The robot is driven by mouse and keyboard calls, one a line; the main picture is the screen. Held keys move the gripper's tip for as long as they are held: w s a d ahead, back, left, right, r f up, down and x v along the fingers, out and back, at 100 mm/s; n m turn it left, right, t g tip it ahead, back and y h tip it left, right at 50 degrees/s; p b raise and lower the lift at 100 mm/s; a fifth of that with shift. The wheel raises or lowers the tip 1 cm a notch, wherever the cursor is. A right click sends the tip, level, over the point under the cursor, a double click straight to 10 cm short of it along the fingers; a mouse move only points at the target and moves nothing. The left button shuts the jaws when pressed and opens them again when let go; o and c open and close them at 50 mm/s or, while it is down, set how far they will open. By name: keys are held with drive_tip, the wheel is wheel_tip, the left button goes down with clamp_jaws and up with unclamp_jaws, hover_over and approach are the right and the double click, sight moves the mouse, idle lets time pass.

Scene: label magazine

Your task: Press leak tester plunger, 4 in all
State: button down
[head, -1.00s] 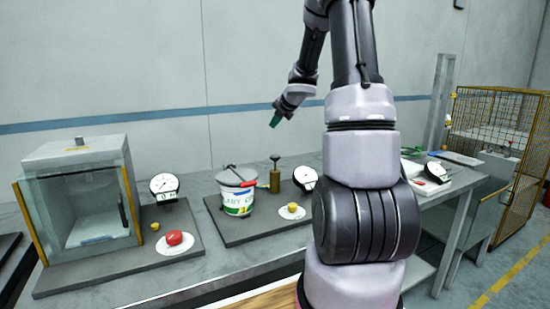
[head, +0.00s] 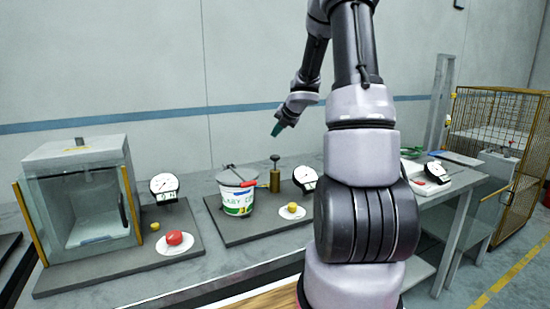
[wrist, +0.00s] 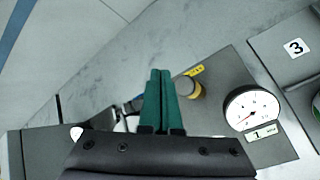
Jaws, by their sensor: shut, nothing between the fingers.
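The leak tester's plunger is a brass cylinder (head: 275,181) with a dark knob on top, standing upright on the middle dark base plate. In the wrist view the plunger (wrist: 186,85) shows from above beside a yellow label, just right of the fingers. My gripper (head: 277,129) has green fingers and hangs above the plunger, apart from it in the head view. In the wrist view its fingers (wrist: 163,72) are shut together with nothing between them. A round white gauge (head: 304,178) stands right of the plunger; it also shows in the wrist view (wrist: 250,108).
A white lidded bucket (head: 237,194) stands left of the plunger. A yellow button (head: 292,207) is in front. A glass-doored chamber (head: 85,200), a gauge (head: 164,186) and a red button (head: 174,238) stand at the left. A wire cage (head: 495,140) is at the right.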

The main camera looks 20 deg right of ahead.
sight(276, 157)
drive_tip(key=shift+f, duration=3)
drive_tip(key=shift+f, duration=0.15)
drive_tip(key=shift+f, duration=0.25)
drive_tip(key=shift+f, duration=1.95)
idle(0.9)
drive_tip(key=shift+r, duration=2.35)
drive_tip(key=shift+r, duration=0.1)
